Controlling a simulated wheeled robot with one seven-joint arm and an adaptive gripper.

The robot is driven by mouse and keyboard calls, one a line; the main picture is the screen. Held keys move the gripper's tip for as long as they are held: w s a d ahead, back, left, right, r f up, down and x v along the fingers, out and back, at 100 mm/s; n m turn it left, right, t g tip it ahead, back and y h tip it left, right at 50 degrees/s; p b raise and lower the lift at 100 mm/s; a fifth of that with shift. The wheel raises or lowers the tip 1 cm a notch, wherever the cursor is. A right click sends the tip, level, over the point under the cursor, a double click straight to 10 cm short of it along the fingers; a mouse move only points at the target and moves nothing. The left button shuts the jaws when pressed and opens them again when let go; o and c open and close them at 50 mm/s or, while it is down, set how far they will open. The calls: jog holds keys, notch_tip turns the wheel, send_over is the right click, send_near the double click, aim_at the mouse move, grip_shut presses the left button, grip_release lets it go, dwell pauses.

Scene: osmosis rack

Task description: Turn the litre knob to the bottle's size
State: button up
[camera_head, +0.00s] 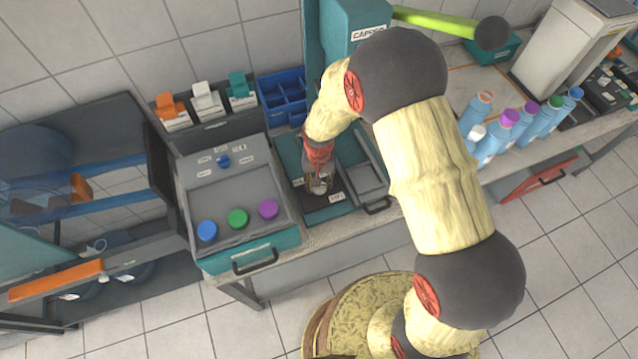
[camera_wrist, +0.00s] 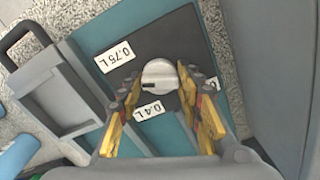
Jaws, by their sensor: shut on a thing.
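The litre knob (camera_wrist: 160,72) is a pale grey disc on a dark plate in the wrist view, with a short dark mark on its left side. The mark lies between the 0.75 L label (camera_wrist: 115,57) and the 0.4 L label (camera_wrist: 150,109). A third label is mostly hidden behind the right finger. My gripper (camera_wrist: 157,82) is shut on the knob, one finger on each side. In the head view my gripper (camera_head: 319,184) reaches down to the teal-edged panel. Several blue bottles (camera_head: 487,148) with coloured caps stand on the counter at right.
A grey console (camera_head: 236,185) with blue, green and purple round pieces stands left of the panel. A blue divided bin (camera_head: 283,97) and the teal capper column (camera_head: 345,25) stand behind. A grey tray with a dark handle (camera_head: 378,205) adjoins the panel.

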jog(key=shift+m, duration=2.2)
jog(key=o, duration=1.2)
jog(key=shift+r, duration=0.1)
notch_tip(320, 180, up, 12)
